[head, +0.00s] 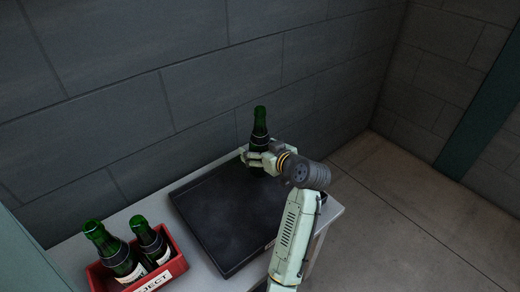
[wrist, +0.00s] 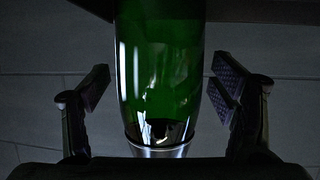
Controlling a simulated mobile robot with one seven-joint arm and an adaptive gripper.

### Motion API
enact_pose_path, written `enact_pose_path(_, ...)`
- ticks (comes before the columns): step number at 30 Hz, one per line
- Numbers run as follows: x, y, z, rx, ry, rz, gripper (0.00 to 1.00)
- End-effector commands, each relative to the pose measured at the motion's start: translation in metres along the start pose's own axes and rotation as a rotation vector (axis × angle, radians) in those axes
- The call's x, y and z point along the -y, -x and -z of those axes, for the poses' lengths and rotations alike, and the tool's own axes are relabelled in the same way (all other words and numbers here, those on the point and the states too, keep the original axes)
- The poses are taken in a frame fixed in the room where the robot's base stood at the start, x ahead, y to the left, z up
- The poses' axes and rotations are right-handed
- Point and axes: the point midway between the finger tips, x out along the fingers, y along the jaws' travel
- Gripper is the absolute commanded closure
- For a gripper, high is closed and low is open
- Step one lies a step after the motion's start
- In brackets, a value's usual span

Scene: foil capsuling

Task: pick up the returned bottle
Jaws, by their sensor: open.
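A green bottle (head: 260,127) stands upright near the back corner of a black tray (head: 225,216). My gripper (head: 256,158) is at the bottle's body, below the neck, and hides part of its lower half in the head view. In the wrist view the bottle (wrist: 160,75) lies between the two open fingers of my gripper (wrist: 160,95). A gap shows on each side, so neither finger touches the glass there.
The tray lies on a grey table (head: 85,250). A red crate (head: 176,267) marked "JECT", its first letters hidden, holds two green bottles (head: 112,252) at the left. A block wall (head: 130,100) rises close behind the tray. Most of the tray is bare.

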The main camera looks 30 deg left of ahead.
Motion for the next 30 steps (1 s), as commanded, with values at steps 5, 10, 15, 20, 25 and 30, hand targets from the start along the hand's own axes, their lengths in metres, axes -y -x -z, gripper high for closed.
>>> enact_pose_path(5,-0.0002,0.0001,-0.0002,0.000,0.000,0.000,0.21)
enact_pose_path(10,0.0000,0.0002,-0.0002,0.000,0.000,0.000,0.32)
enact_pose_path(15,0.0000,0.0002,-0.0002,0.000,0.000,0.000,0.44)
enact_pose_path(20,0.0000,0.0002,-0.0003,0.000,-0.001,0.000,0.54)
enact_pose_path(25,0.0000,0.0003,-0.0002,0.000,-0.001,0.000,0.66)
enact_pose_path(30,0.0000,0.0003,-0.0003,0.000,-0.001,0.000,0.77)
